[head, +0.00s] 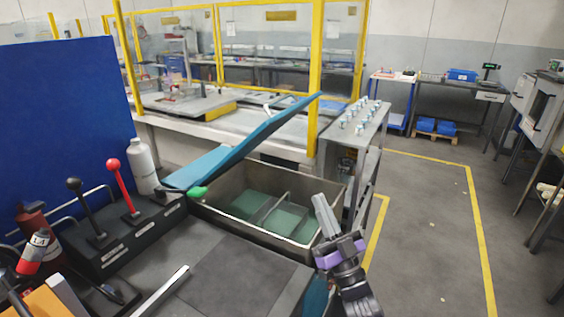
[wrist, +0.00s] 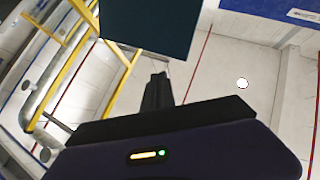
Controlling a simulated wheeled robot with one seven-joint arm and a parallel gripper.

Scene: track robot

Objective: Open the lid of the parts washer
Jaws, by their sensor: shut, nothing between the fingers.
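The parts washer is a grey open-topped tub (head: 213,207) with green surfaces and a thin bar inside. Its teal lid (head: 250,143) stands raised at a slant, with its upper end to the right over the back of the tub and the inside in view. My gripper (head: 318,198) is shut and empty, in front of the tub's right end in the picture and apart from the lid. In the wrist view the shut fingers (wrist: 157,82) show below a dark teal panel (wrist: 150,25), which looks like the lid. A green knob (head: 197,192) shows near the lid's lower left end.
A black box with black and red levers (head: 125,190) and a pale bottle (head: 144,165) are to the left. A grey cabinet with small parts on top (head: 352,135) stands behind my gripper. Yellow-framed clear guards rise behind. The floor to the right (head: 425,220) is clear.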

